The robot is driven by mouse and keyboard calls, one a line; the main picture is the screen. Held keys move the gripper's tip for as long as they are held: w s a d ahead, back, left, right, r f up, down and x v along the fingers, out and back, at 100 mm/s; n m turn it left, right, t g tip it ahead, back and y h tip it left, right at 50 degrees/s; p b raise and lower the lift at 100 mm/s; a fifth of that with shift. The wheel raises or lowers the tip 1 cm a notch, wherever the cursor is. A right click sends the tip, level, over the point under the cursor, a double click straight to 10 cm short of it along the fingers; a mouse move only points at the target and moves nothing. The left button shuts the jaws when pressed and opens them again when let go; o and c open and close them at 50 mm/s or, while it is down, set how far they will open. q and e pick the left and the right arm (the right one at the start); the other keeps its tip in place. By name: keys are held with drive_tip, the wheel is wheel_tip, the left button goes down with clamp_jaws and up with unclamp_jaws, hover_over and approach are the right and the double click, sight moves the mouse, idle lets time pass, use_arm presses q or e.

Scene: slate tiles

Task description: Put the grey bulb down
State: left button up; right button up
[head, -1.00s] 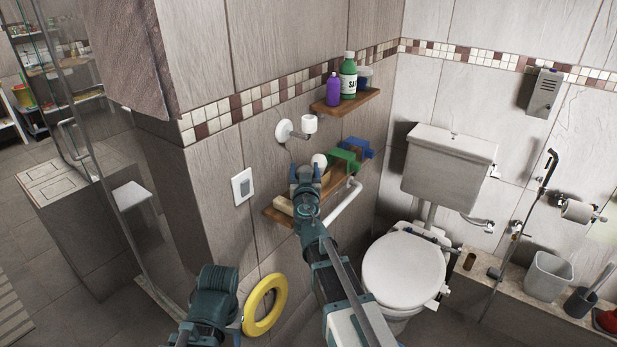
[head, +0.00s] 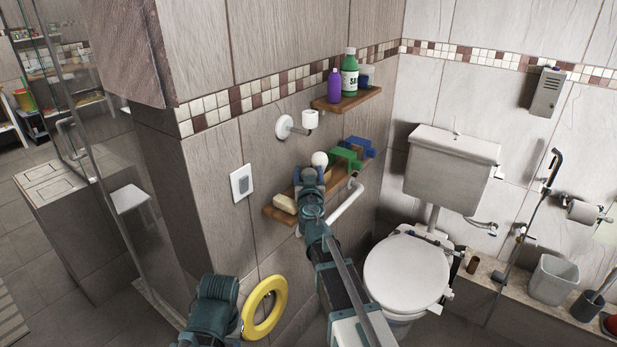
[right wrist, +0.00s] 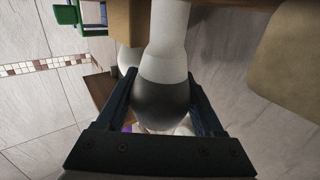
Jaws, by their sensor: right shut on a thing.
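My right gripper (head: 311,172) is at the lower wooden shelf (head: 340,196) on the tiled wall. In the right wrist view its two fingers are shut on the grey bulb (right wrist: 160,100), which has a dark grey rounded part and a paler, narrower part. In the head view my gripper hides most of this bulb. A white round thing (head: 319,159) shows just beyond the gripper, and a pale round shape (right wrist: 128,58) shows behind the held bulb. I cannot tell whether the held bulb touches the shelf.
On the lower shelf a tan block (head: 285,204) lies left of my gripper, and green (head: 346,158) and blue (head: 360,147) pieces lie right. A white wall fitting (head: 309,120) and upper shelf (head: 345,101) with bottles are above. A white rail (head: 345,205) is close below.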

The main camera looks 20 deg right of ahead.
drive_tip(key=o, duration=0.7)
drive_tip(key=shift+f, duration=0.15)
drive_tip(key=o, duration=0.4)
drive_tip(key=shift+r, duration=0.25)
drive_tip(key=v, duration=1.2)
drive_tip(key=shift+f, duration=0.1)
